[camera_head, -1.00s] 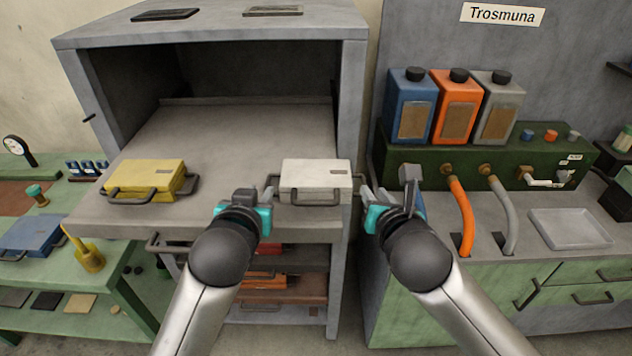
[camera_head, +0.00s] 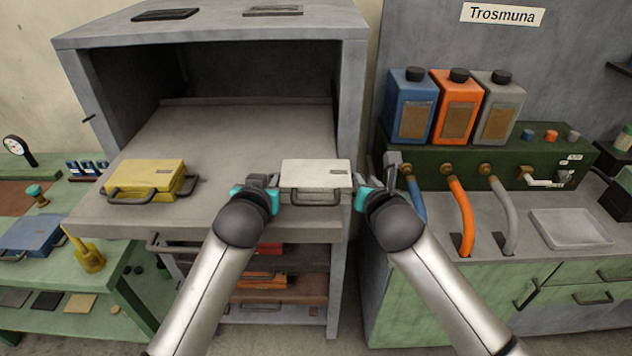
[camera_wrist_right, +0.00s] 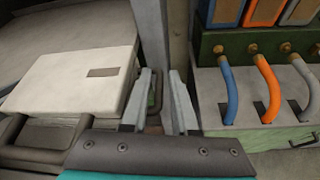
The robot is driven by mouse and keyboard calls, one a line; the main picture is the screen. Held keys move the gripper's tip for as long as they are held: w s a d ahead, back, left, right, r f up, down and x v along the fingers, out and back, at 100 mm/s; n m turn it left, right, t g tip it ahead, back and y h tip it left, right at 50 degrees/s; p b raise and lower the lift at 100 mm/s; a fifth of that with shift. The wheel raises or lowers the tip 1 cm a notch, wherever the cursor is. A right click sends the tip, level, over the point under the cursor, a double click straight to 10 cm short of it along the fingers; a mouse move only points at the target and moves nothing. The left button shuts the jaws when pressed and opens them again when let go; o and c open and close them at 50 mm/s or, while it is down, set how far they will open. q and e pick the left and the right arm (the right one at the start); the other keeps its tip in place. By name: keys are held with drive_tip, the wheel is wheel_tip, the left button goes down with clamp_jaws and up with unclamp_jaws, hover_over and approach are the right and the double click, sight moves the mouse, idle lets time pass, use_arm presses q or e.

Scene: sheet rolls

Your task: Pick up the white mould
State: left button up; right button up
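The white mould (camera_head: 316,173) lies flat at the front right of the grey oven's pulled-out shelf, its front handle toward me. My left gripper (camera_head: 272,184) is at its left side; the fingers are too small and hidden there to tell whether they are open. My right gripper (camera_head: 366,180) is at its right side. In the right wrist view, the white mould (camera_wrist_right: 85,75) is left of the right gripper (camera_wrist_right: 163,85), whose two fingers stand apart. A dark side handle (camera_wrist_right: 155,92) shows between them, with a gap to the right finger.
A yellow mould (camera_head: 146,175) sits on the left of the grey shelf (camera_head: 225,140). A green unit (camera_head: 470,158) with blue, orange and grey bottles and hoses stands close to my right gripper. The shelf's middle is clear.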

use_arm(q)
drive_tip(key=shift+c, duration=0.2)
use_arm(e)
drive_tip(key=shift+c, duration=0.2)
use_arm(q)
clamp_jaws()
use_arm(e)
clamp_jaws()
idle(0.5)
use_arm(q)
drive_tip(key=shift+r, duration=0.25)
use_arm(e)
drive_tip(key=shift+r, duration=0.2)
